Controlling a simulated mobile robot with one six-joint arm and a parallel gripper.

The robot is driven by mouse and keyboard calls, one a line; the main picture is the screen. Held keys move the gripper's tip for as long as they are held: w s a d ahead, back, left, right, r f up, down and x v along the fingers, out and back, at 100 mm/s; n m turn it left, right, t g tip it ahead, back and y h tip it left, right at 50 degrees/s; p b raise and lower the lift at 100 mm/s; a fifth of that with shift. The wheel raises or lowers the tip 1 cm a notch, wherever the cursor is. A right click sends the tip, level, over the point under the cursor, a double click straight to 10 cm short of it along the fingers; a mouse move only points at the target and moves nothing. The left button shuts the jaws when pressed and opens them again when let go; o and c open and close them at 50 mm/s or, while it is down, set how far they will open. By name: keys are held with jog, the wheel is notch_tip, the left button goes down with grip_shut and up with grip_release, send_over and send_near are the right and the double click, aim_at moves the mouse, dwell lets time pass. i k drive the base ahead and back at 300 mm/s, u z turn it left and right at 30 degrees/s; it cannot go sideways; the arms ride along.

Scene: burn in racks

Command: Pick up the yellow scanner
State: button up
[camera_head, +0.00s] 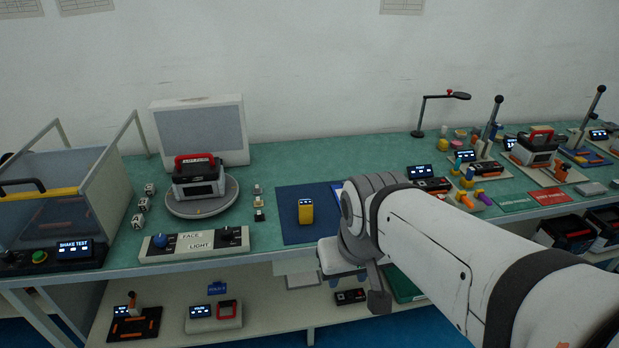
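The yellow scanner (306,212) is a small upright-looking yellow block with a dark screen at its top. It rests on a dark blue mat (287,237) on the green bench, left of my arm. My arm reaches in from the lower right, and its wrist end is close to the mat's right side. What seems to be part of my gripper (379,302) points down in front of the bench's front edge. It is apart from the scanner. Its fingertips are not clear, so I cannot tell whether it is open or shut.
A black-and-red device sits on a round turntable (230,200). A control panel (194,243) labelled FACE and LIGHT lies at the front edge. A clear shake test box (60,190) stands left. Several devices and tools crowd the right. The bench behind the mat is clear.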

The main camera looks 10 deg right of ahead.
aim_at(304, 206)
jog(key=i, duration=1)
jog(key=z, duration=0.05)
